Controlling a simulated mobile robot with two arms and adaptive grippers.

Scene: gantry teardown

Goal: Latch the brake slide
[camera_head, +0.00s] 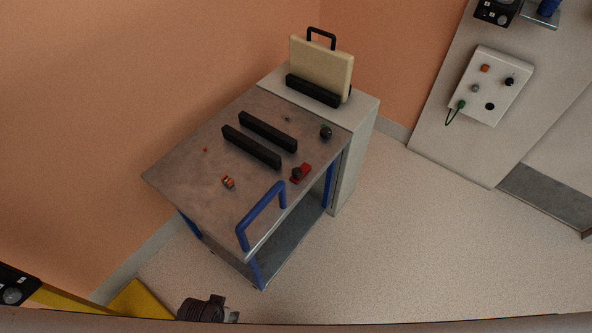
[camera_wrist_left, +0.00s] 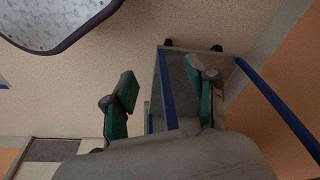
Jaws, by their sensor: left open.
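A small red piece with a black knob (camera_head: 300,174), which looks like the brake slide, sits at the right edge of the cart top (camera_head: 200,178) in the head view. It is too small to tell whether it is latched. My left gripper (camera_wrist_left: 163,95) is open and empty in the left wrist view, its two green-padded fingers spread apart. Beyond the fingers are the blue legs (camera_wrist_left: 166,90) and lower shelf of what looks like the cart. The brake slide does not show there. My right gripper is in neither view.
The cart has a blue handle (camera_head: 262,214), two black bars (camera_head: 251,147) and small loose-looking parts (camera_head: 228,182) on top. A grey cabinet (camera_head: 357,130) with a cream panel (camera_head: 320,68) stands behind it. A white control box (camera_head: 489,85) is at right. Floor right of the cart is clear.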

